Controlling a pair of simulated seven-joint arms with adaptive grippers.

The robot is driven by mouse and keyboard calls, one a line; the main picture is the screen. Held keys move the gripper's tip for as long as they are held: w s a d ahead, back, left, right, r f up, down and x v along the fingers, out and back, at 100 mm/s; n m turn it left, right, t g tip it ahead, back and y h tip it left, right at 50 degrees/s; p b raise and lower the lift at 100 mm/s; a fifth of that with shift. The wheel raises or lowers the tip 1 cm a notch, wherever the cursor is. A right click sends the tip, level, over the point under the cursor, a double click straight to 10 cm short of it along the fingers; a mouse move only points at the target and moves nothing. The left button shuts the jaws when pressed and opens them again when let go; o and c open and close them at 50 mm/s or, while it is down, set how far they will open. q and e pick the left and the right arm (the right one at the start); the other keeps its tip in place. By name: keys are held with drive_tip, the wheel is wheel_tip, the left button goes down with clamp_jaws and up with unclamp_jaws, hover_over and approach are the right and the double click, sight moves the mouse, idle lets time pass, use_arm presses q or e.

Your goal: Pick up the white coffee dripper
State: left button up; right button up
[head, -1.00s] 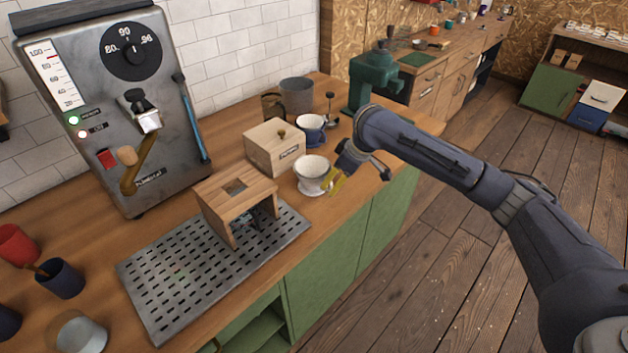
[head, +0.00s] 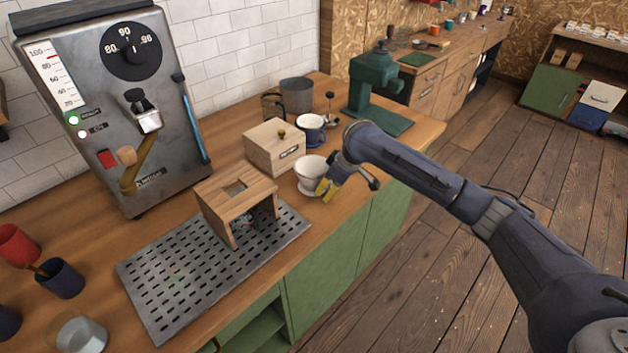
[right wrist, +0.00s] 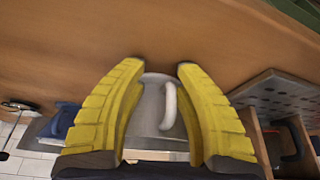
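The white coffee dripper (head: 309,172) stands upright on the wooden counter, beside the wooden box. My right gripper (head: 325,190) is low at the dripper's near right side, its yellow fingers partly in front of it. In the right wrist view the right gripper (right wrist: 160,66) is open. The white dripper (right wrist: 150,105) shows between its spread fingers, with the handle (right wrist: 169,106) towards the right finger. I cannot tell whether either finger touches it. My left gripper is not in view.
A wooden box (head: 274,148) and a blue dripper (head: 310,130) stand behind the white dripper. A wooden stand (head: 236,197) on a perforated metal tray (head: 165,285) is to the left. A green grinder (head: 375,85) stands at the back. The counter's front edge is close by.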

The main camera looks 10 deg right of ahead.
clamp_jaws()
drive_tip(key=shift+r, duration=0.1)
idle(0.4)
